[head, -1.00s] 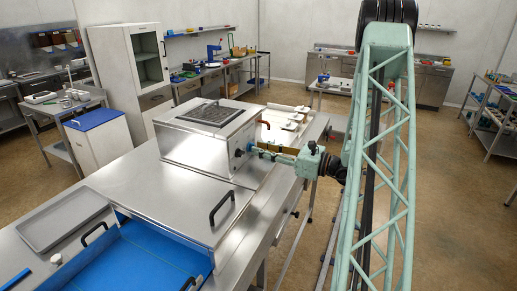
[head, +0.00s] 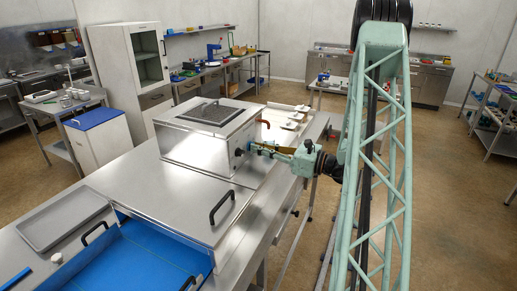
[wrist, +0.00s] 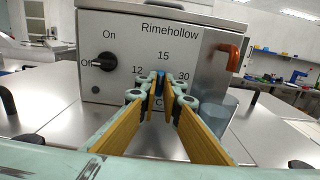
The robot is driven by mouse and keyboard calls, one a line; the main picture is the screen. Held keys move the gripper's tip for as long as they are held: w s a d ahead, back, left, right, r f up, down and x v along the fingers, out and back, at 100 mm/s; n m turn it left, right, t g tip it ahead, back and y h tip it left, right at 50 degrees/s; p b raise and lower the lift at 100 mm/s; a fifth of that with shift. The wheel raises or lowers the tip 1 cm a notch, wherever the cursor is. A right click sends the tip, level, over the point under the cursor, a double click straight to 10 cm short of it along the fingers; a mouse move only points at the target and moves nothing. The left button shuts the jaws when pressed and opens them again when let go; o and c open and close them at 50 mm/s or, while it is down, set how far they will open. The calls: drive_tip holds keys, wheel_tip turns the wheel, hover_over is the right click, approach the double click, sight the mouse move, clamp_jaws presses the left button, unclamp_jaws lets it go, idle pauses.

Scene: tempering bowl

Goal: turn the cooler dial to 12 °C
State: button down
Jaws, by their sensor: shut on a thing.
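The cooler (head: 207,138) is a steel box lettered "Rimehollow" on its front (wrist: 177,27). Its temperature dial (wrist: 160,77) lies between my fingertips and is mostly hidden; a bit of blue shows there. The marks 12, 15 and 30 stand around it, with 12 at the left, 15 above and 30 at the right. I cannot read where the dial points. My gripper (head: 257,148) is shut on the dial, reaching in from the right in the head view; it also shows in the wrist view (wrist: 161,88).
A black On/Off knob (wrist: 104,62) sits left of the dial, pointing left toward Off. An orange-brown pipe (wrist: 231,55) bends out at the right. A lid handle (head: 222,207), grey tray (head: 62,218) and blue recess (head: 130,262) lie on the near counter.

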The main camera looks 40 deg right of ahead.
drive_tip(key=shift+f+n+b, duration=0.1)
drive_tip(key=shift+n+b, duration=0.7)
drive_tip(key=shift+b, duration=0.6)
drive_tip(key=shift+n+b, duration=0.6)
drive_tip(key=shift+b, duration=0.5)
drive_tip(key=n+b, duration=0.4)
drive_tip(key=b, duration=0.4)
drive_tip(key=shift+a+f+n, duration=0.1)
drive_tip(key=shift+n, duration=0.2)
drive_tip(key=n+b, duration=0.4)
drive_tip(key=b, duration=0.4)
drive_tip(key=shift+n, duration=0.3)
drive_tip(key=shift+a+n+b, duration=0.1)
drive_tip(key=shift+n+b, duration=0.3)
drive_tip(key=shift+b, duration=0.25)
drive_tip(key=shift+s+n+b, duration=0.1)
drive_tip(key=shift+n+b, duration=0.6)
drive_tip(key=shift+b, duration=0.5)
drive_tip(key=c, duration=2.8)
unclamp_jaws()
